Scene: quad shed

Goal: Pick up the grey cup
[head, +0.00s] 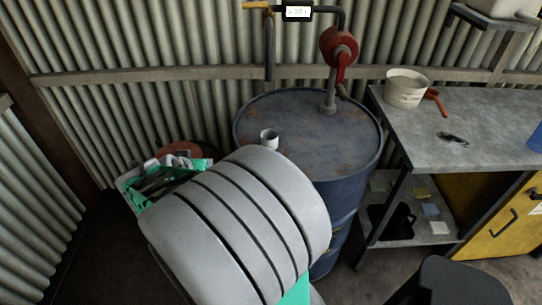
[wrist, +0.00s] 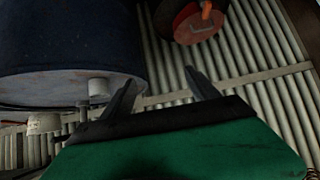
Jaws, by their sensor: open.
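The grey cup (head: 269,138) stands upright near the front left edge of the blue drum's top (head: 310,150). My large pale arm link covers part of the drum just below it. In the wrist view the cup (wrist: 98,88) shows inverted against the drum's rim, left of my fingers. My gripper (wrist: 160,75) is open, with two dark fingers spread and nothing between them. In the head view my gripper (head: 163,179) is left of the drum, apart from the cup and partly hidden by my arm.
A red hand pump (head: 339,48) rises from the drum's back. A workbench (head: 465,120) at right bears a white bucket (head: 407,87) and a red tool (head: 436,101). A red round object (wrist: 198,20) lies near my gripper. Corrugated wall (head: 160,45) stands close behind.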

